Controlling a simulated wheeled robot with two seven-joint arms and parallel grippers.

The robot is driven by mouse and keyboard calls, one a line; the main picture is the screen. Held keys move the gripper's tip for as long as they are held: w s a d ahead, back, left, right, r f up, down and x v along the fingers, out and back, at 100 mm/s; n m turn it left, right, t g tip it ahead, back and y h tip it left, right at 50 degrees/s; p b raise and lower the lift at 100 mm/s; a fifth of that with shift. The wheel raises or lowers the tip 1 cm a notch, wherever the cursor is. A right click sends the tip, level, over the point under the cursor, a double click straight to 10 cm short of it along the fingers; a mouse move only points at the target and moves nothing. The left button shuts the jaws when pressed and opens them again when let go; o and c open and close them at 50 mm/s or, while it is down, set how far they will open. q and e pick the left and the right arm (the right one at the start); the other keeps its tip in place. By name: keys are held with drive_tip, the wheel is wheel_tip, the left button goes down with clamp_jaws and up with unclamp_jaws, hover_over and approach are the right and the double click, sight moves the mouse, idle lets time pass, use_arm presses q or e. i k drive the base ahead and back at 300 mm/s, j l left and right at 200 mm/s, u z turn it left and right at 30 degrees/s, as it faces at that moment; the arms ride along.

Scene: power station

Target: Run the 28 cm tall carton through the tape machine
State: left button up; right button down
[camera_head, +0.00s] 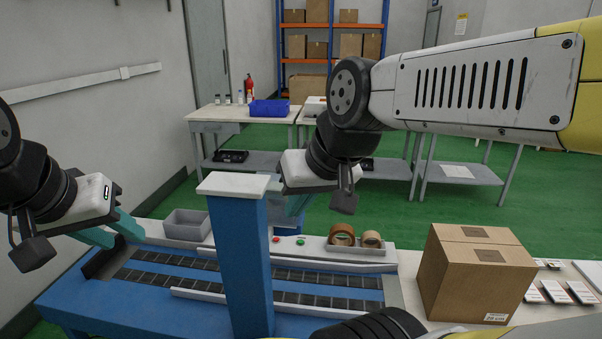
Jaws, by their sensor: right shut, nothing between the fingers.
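A closed brown carton (452,278) stands upright on the pale worktop at the right end of the tape machine. It has a dark patch on top and a white label low on its front. The blue tape machine (75,297) has dark roller strips and a blue column with a white top. My left gripper (127,242) is over the machine's left end, its teal fingers apart and nothing seen between them.
A grey bin (186,225) is at the back left. White cards (556,292) lie right of the carton. Tables with a blue bin (269,108) stand farther back.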

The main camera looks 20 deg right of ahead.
sight(450, 292)
drive_tip(key=z, duration=2.1)
drive_tip(key=i+l+u, duration=0.1)
drive_tip(key=u, duration=0.3)
drive_tip(key=i+l+u, duration=0.1)
drive_tip(key=l+u, duration=0.15)
drive_tip(key=u, duration=0.15)
drive_tip(key=i+l+u, duration=0.1)
drive_tip(key=l, duration=0.5)
drive_tip(key=i+l+u, duration=0.1)
drive_tip(key=l, duration=0.5)
drive_tip(key=i+l+u, duration=0.15)
drive_tip(key=l, duration=0.45)
drive_tip(key=i+l+u, duration=0.1)
drive_tip(key=l, duration=0.55)
